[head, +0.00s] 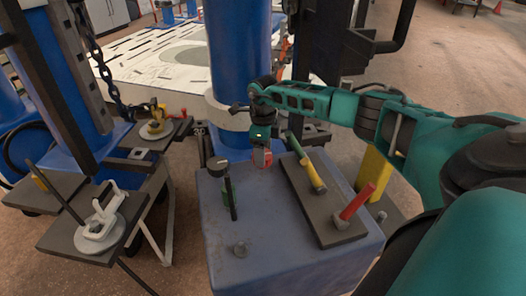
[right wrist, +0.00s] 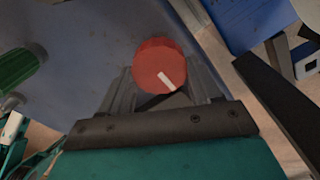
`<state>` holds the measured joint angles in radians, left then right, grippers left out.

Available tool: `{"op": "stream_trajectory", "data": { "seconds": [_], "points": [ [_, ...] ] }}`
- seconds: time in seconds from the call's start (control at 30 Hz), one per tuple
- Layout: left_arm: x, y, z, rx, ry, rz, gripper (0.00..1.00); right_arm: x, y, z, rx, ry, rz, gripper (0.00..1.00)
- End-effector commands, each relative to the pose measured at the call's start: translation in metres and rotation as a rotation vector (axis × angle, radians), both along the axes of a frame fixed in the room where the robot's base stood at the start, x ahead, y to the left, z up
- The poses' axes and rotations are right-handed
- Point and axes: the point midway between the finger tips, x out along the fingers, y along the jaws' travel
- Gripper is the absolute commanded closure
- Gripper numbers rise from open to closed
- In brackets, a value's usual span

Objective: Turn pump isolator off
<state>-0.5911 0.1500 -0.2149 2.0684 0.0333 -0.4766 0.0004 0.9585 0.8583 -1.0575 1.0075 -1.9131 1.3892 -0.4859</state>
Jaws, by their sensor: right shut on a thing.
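A red round knob (right wrist: 158,58) with a white pointer line sits on the top of the grey-blue box (head: 225,245). In the right wrist view its white line points down and to the right. The red knob also shows in the head view (head: 263,159), partly hidden by my gripper. My right gripper (head: 262,146) comes down over it from above, shut on the knob with one finger on each side. No label tells which control is the pump isolator. My left gripper is not in view.
A blue column (head: 238,60) rises behind. Side shelves with clamps (head: 101,222) stand left.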

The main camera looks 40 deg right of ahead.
Motion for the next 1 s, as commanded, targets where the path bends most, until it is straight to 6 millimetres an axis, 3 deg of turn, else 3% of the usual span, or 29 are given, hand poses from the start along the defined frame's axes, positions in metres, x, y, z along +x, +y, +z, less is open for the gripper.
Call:
{"op": "stream_trajectory", "data": {
  "seconds": [0.73,0.77,1.0],
  "points": [
    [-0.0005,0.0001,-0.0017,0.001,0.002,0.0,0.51,0.001,-0.0003,0.0012,0.0,-0.004,0.089,0.67],
    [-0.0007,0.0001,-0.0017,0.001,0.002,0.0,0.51,0.0011,-0.0004,0.0012,0.0,-0.004,0.089,0.35],
    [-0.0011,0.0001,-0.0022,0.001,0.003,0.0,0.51,0.0007,-0.0003,0.0007,0.0,-0.002,0.087,0.12]
  ]
}}
